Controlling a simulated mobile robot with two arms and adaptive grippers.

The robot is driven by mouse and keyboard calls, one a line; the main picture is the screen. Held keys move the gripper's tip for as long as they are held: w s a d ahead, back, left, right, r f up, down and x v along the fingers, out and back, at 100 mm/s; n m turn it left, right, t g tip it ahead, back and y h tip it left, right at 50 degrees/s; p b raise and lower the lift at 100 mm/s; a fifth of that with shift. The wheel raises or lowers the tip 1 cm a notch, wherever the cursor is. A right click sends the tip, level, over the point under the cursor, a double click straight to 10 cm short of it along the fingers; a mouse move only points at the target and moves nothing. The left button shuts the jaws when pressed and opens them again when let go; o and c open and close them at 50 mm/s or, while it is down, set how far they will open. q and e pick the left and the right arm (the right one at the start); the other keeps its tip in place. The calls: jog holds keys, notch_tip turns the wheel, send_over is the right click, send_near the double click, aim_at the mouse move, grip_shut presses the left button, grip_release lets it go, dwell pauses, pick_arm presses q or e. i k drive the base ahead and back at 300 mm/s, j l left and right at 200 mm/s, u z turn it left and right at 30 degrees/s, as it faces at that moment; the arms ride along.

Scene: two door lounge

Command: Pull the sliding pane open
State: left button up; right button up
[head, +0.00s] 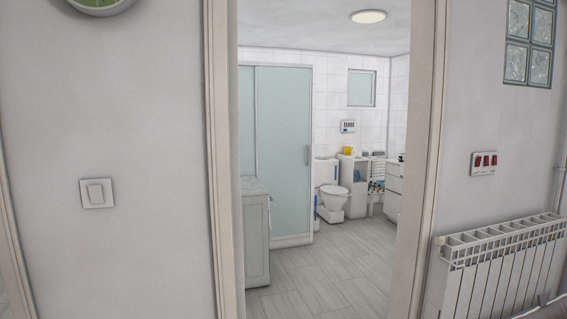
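A pale blue-green pane (283,150) in a white frame stands inside the bathroom, seen through the open doorway. It has a small handle (307,155) near its right edge. A second pane (247,120) shows as a narrow strip to its left, partly hidden by the door frame. The visible panes meet at an upright bar, and no open gap shows between them. The low part is partly hidden by a cabinet. Neither of my grippers is in view.
The doorway, edged by the left jamb (222,160) and right jamb (420,160), is clear. A grey-white cabinet (256,240) stands just inside at left. Tiled floor (325,270) is free. A toilet (332,195) stands at the back. A radiator (495,265) is right of the doorway.

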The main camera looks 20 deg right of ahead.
aim_at(282, 94)
jog(key=i+l+z, duration=0.3)
jog(key=i+z, duration=0.3)
jog(key=i+l+z, duration=0.4)
jog(key=i, duration=0.35)
jog(key=i+z, duration=0.4)
jog(key=i, duration=0.35)
jog(key=i+j+u, duration=0.15)
jog(key=i+u, duration=0.25)
jog(key=i, duration=0.65)
jog(key=i+l+u, duration=0.2)
jog(key=i+u, duration=0.2)
jog(key=i, duration=0.6)
jog(key=i+l+z, duration=0.15)
jog(key=i+z, duration=0.15)
jog(key=i, duration=0.35)
jog(key=i+z, duration=0.3)
jog(key=i, duration=0.4)
jog(key=i+j+z, duration=0.3)
jog(key=i, duration=0.35)
